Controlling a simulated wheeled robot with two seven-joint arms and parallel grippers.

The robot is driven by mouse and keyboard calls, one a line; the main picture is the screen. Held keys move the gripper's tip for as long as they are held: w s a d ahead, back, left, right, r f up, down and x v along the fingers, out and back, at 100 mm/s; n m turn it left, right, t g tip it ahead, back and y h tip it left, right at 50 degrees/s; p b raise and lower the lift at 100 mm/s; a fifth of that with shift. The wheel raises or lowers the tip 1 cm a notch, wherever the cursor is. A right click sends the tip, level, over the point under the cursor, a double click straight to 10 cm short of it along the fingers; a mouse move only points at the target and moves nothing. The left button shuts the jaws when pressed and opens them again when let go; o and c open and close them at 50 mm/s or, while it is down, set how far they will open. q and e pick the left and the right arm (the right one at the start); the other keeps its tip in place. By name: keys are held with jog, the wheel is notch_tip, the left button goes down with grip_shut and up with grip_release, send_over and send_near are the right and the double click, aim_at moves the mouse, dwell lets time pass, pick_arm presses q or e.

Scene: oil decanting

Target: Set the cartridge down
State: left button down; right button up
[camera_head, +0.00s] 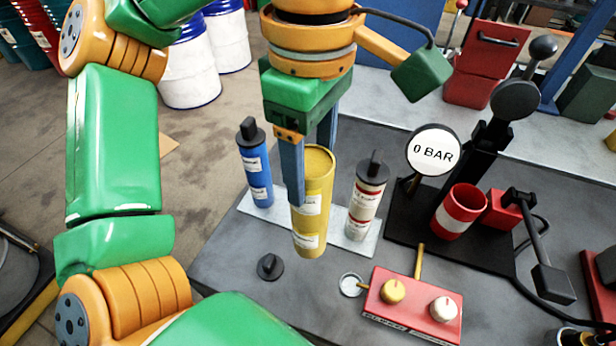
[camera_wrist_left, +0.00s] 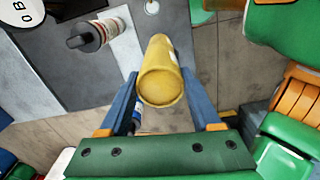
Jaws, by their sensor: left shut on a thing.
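The yellow cartridge (camera_head: 316,190) is held roughly upright in front of the pale plate (camera_head: 334,236), its top appearing open. My left gripper (camera_head: 311,185) is shut on it, one finger across its near left side and the other partly hidden behind. In the left wrist view the yellow cartridge (camera_wrist_left: 161,65) sits between both fingers of my left gripper (camera_wrist_left: 158,82). Its lower end overlaps the dark bench top (camera_head: 235,285) in the picture; I cannot tell whether it touches. My right gripper is not in view.
A blue cartridge (camera_head: 256,172) and a grey-and-red cartridge (camera_head: 367,200) stand on the plate at either side. A black cap (camera_head: 270,267), small ring (camera_head: 351,285) and red valve block (camera_head: 412,303) are in front. A gauge (camera_head: 433,150) and red cup (camera_head: 460,212) stand right.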

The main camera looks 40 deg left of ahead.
pick_arm(q)
jog(key=shift+s+r+n, duration=0.25)
jog(key=shift+s+n, duration=0.05)
jog(key=shift+n, duration=0.5)
jog(key=shift+w+a, duration=0.15)
jog(key=shift+w, duration=0.05)
jog(key=w+a+f, duration=0.7)
jog(key=w+f, duration=0.4)
jog(key=f, duration=0.2)
jog(key=shift+a, duration=0.35)
